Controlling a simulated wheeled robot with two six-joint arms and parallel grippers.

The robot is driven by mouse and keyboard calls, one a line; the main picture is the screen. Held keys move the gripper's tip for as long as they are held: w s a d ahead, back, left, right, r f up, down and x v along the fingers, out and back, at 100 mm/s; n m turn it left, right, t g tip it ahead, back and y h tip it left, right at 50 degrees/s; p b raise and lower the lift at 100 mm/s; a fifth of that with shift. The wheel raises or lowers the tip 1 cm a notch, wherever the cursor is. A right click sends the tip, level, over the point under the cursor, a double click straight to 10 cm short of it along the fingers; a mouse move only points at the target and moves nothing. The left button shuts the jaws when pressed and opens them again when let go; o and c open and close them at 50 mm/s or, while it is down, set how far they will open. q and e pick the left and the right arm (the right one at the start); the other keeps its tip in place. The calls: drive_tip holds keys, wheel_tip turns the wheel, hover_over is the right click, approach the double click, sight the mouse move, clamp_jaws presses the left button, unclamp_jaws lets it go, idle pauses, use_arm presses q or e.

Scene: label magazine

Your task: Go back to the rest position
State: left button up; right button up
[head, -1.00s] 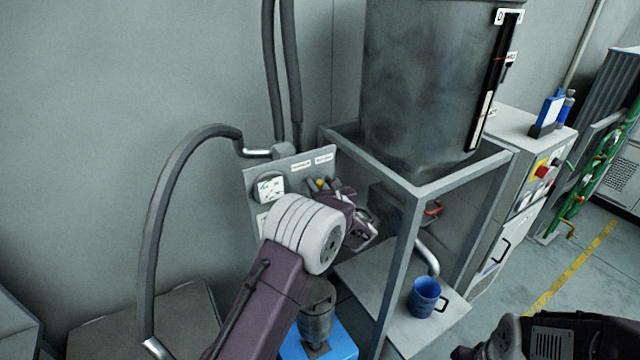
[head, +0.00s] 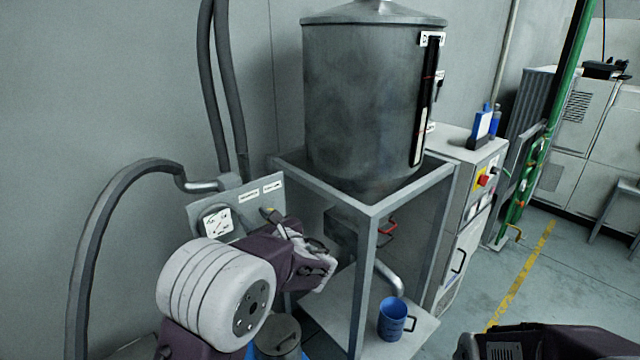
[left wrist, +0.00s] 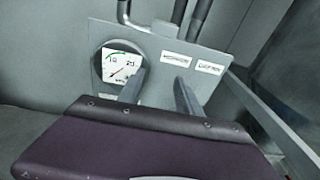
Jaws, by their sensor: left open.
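My left arm comes in from the lower left in the head view. Its gripper (head: 322,268) is in front of the grey gauge panel (head: 238,198), partly hidden by its own wrist. In the left wrist view the two fingers (left wrist: 157,92) stand apart with nothing between them. Behind them are the panel's round gauge (left wrist: 116,64) and two white labels. The gauge also shows in the head view (head: 217,221). A dark part of my right arm shows at the bottom right, but its gripper is not visible.
A large grey tank (head: 360,105) stands on a metal frame (head: 361,285) right of the panel. A blue mug (head: 392,319) sits on the frame's lower shelf, below a bent pipe. A grey cabinet (head: 455,230) and green pipes (head: 533,165) stand further right. Hoses run up the wall.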

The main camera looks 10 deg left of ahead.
use_arm(q)
drive_tip(key=s+a+f+n+g+h, duration=0.1)
drive_tip(key=s+a+f+n+g, duration=0.25)
drive_tip(key=s, duration=0.25)
drive_tip(key=s+a+f+n+g+h, duration=0.1)
drive_tip(key=s+a+f+n+g, duration=0.15)
drive_tip(key=s+f, duration=0.35)
drive_tip(key=s+a+f+n+g+h, duration=0.1)
drive_tip(key=s+a+f+n+g, duration=0.2)
drive_tip(key=s, duration=0.4)
drive_tip(key=s+d+f+n+h, duration=0.4)
drive_tip(key=d+f+n, duration=0.1)
drive_tip(key=d+n, duration=0.3)
drive_tip(key=s+d+f+n+g+h, duration=0.1)
drive_tip(key=s+d+f+n+h, duration=0.3)
drive_tip(key=d+n, duration=0.4)
drive_tip(key=shift+s+f+n+h+b, duration=0.35)
drive_tip(key=shift+f+n+h, duration=0.2)
drive_tip(key=shift+n, duration=0.35)
drive_tip(key=shift+d, duration=0.1)
